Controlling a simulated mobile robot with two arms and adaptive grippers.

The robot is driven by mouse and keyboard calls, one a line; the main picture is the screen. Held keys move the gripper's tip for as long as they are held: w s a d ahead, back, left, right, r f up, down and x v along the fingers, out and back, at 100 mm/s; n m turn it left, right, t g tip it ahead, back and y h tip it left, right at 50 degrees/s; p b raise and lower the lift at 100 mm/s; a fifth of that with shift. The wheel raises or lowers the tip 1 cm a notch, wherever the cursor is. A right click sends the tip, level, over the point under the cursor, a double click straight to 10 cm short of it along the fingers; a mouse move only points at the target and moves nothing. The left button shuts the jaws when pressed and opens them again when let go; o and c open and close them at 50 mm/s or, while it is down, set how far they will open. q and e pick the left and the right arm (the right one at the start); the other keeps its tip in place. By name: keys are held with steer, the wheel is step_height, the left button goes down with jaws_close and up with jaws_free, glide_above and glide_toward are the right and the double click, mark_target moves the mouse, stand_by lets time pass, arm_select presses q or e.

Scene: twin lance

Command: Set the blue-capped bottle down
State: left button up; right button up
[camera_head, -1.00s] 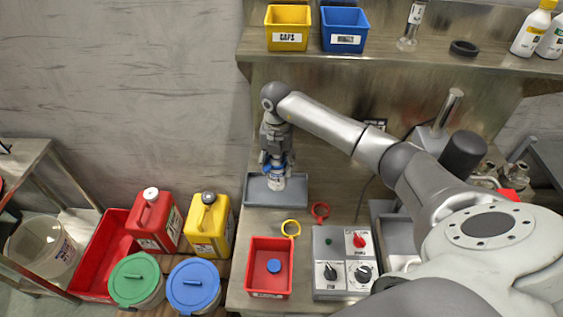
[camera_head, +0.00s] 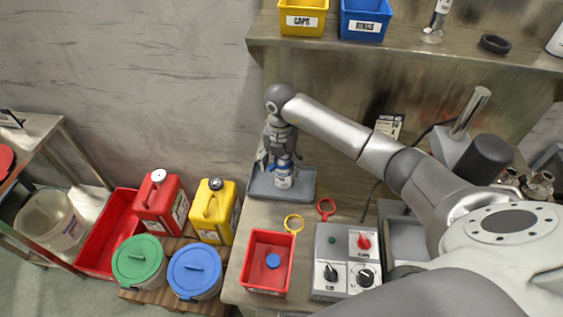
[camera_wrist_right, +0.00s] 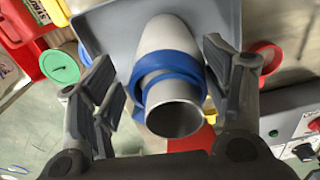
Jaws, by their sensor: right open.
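The bottle (camera_head: 284,179) stands in a small grey tray (camera_head: 304,184) on the bench and looks upright. It is pale with blue near its top. In the right wrist view it is a grey cylinder with a blue ring (camera_wrist_right: 168,72) around its neck and a round, dark opening facing the camera. My right gripper (camera_head: 279,164) is open at the bottle's top. In the wrist view its fingers (camera_wrist_right: 168,95) are spread on either side of the neck, with a visible gap at the left. My left gripper is not in view.
A red bin (camera_head: 250,272) with a blue disc in it, a yellow ring (camera_head: 294,223), a red ring (camera_head: 326,208) and a control box (camera_head: 345,240) lie nearer on the bench. A shelf (camera_head: 400,45) with yellow and blue bins runs above the back.

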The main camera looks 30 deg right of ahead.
steer(key=shift+d, duration=0.2)
steer(key=shift+d+f, duration=0.1)
steer(key=shift+r, duration=0.2)
step_height(320, 180, up, 4)
steer(key=shift+w+r+b, duration=0.1)
steer(key=shift+b, duration=0.9)
step_height(320, 180, up, 6)
steer(key=shift+r+b, duration=0.1)
steer(key=shift+b, duration=0.8)
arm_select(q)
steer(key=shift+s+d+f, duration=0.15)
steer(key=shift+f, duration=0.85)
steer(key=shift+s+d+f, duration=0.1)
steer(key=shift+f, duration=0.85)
arm_select(e)
steer(key=shift+r, duration=0.7)
steer(key=shift+f, duration=0.15)
